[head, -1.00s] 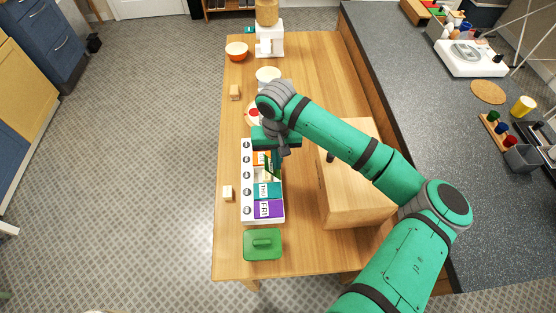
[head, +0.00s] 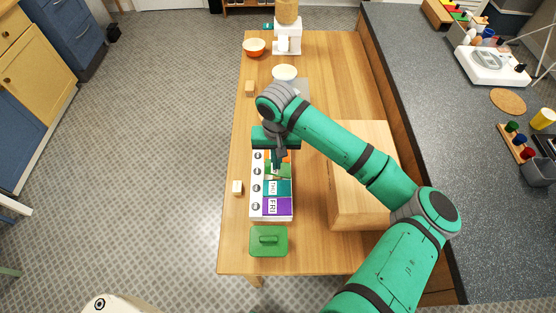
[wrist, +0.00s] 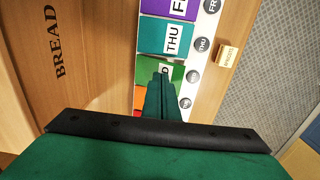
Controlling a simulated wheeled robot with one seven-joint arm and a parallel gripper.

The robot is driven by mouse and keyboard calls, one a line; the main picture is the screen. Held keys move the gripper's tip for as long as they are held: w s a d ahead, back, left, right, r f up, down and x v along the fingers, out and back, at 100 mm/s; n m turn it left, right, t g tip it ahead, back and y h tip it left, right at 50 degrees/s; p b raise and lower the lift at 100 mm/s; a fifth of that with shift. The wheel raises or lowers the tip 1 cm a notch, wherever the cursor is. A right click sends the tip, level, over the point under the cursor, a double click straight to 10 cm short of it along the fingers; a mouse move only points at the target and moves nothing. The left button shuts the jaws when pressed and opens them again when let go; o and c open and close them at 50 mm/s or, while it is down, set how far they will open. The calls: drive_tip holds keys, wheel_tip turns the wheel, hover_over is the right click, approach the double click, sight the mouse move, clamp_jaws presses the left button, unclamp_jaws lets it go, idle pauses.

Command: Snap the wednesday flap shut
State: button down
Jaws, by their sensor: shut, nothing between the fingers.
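The pill organizer (head: 257,213) is a white box with coloured day flaps, lying lengthwise on the wooden table. The green wednesday flap (head: 284,172) lies down, roughly level with the teal THU flap (head: 277,188); whether it is latched I cannot tell. In the wrist view the wednesday flap (wrist: 176,73) shows only a letter D, the rest hidden by my fingers. My gripper (wrist: 162,78) is shut and empty, its fingertips over or on this flap. In the head view my gripper (head: 278,165) hides the organizer's far end. The purple FRI flap (head: 278,206) is down.
A wooden bread box (head: 365,180) stands close on the right. A green lidded container (head: 268,242) sits at the near end. A small pale block (head: 237,187) lies left of the organizer. A white bowl (head: 285,72) is farther back.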

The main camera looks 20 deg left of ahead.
drive_tip(key=shift+f, duration=0.1)
drive_tip(key=shift+s+a+f, duration=0.3)
drive_tip(key=shift+a+f, duration=0.4)
drive_tip(key=shift+f, duration=0.2)
drive_tip(key=shift+r, duration=0.1)
wheel_tip(320, 180, up, 9)
idle(0.9)
idle(0.5)
